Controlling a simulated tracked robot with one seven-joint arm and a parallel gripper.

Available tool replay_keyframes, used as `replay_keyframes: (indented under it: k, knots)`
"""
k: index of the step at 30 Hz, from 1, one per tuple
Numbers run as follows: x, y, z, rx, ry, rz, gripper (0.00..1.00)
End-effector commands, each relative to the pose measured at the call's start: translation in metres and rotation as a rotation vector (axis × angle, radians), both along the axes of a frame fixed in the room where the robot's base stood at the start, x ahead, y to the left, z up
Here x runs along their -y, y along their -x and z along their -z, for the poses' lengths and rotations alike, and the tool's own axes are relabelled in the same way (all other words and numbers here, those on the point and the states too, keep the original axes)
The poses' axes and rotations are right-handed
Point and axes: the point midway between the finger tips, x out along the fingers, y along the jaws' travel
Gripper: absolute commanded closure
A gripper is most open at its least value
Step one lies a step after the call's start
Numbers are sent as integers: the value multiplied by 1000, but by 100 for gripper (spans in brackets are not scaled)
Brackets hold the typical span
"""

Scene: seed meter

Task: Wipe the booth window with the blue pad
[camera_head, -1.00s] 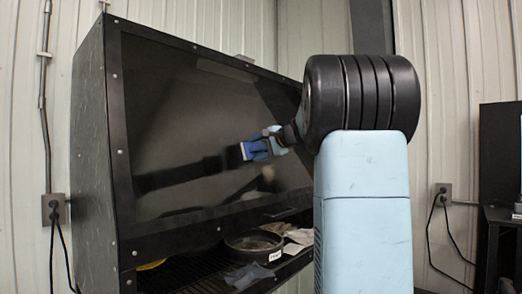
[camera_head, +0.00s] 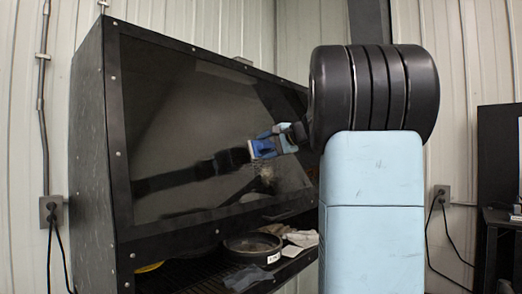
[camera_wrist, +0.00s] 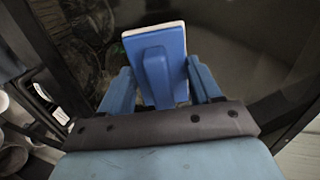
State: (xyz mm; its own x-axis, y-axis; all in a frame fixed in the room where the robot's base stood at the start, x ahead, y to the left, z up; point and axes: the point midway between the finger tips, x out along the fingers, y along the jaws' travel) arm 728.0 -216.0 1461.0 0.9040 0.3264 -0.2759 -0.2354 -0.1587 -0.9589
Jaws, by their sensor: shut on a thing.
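The blue pad (camera_head: 263,149) has a pale face and is held at the front of the dark booth window (camera_head: 190,130). In the wrist view the pad (camera_wrist: 172,45) shows its blue back and a raised handle. My gripper (camera_head: 280,140) is shut on the pad's handle; its two blue fingers also show in the wrist view (camera_wrist: 158,88). The pad's pale face is turned to the glass; I cannot tell whether it touches. A dusty, smudged patch shows on the glass just below the pad.
Below the window, the booth's opening holds a round dark pan (camera_head: 252,246) with a label, a grey cloth (camera_head: 247,277) and pale crumpled cloths (camera_head: 300,237). The booth's black frame (camera_head: 118,150) borders the glass. A wall outlet (camera_head: 51,209) with cords is at left.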

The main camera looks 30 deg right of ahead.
Motion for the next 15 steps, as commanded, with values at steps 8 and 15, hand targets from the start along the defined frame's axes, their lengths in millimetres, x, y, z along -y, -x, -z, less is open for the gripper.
replay_keyframes:
  k: [8,15]
  knots:
    - [4,12,-3,0,-1,-1,65]
    - [5,12,-4,0,0,0,65]
